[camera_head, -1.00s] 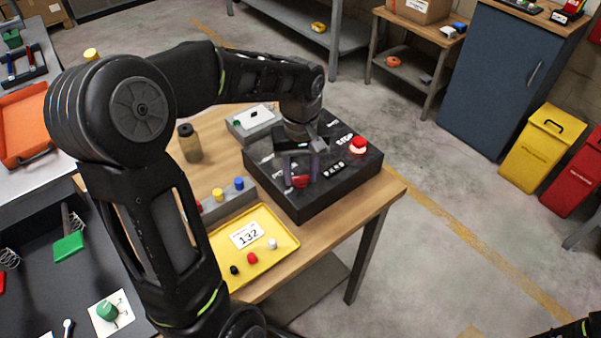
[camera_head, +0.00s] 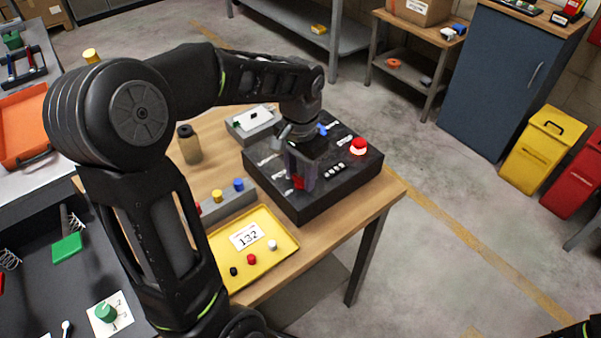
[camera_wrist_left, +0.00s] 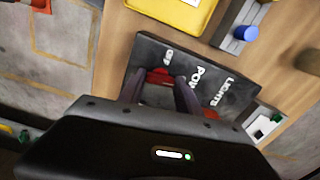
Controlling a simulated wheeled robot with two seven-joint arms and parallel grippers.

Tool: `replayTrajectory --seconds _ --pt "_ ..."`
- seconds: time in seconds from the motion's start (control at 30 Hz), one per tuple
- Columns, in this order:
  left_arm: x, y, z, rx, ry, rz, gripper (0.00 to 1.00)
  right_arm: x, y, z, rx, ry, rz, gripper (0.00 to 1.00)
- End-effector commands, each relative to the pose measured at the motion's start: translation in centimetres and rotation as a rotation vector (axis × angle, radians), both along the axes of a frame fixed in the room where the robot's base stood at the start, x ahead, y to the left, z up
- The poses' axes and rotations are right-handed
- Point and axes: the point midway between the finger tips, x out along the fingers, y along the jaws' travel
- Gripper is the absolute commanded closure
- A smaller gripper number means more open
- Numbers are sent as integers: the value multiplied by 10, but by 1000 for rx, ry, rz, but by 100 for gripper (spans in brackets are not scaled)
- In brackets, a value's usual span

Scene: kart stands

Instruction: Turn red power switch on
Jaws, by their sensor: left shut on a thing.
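The black control box (camera_head: 340,189) stands on the wooden table, with white lettering on top. The red power switch (camera_head: 299,184) is on its near side, partly hidden by my fingers. My left gripper (camera_head: 301,174) comes down from above and is shut on the red switch. In the left wrist view, the red switch (camera_wrist_left: 160,76) shows between the two fingers of my left gripper (camera_wrist_left: 160,90), near the POWER lettering. The exact angle of the switch is hard to tell. My right gripper is not in view.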

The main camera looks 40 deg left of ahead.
Motion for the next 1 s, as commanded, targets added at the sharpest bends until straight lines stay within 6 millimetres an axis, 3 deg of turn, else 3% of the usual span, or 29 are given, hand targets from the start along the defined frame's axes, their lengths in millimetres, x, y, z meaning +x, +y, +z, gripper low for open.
replayTrajectory --seconds 0.3,0.8,0.83,1.0 --pt "1 0 1 1 -2 -142 100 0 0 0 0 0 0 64" --pt "1 0 1 1 -3 -169 100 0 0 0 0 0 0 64" --pt "1 0 1 1 -3 -168 58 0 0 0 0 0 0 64" --pt "1 0 1 1 -2 -168 44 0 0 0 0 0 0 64"
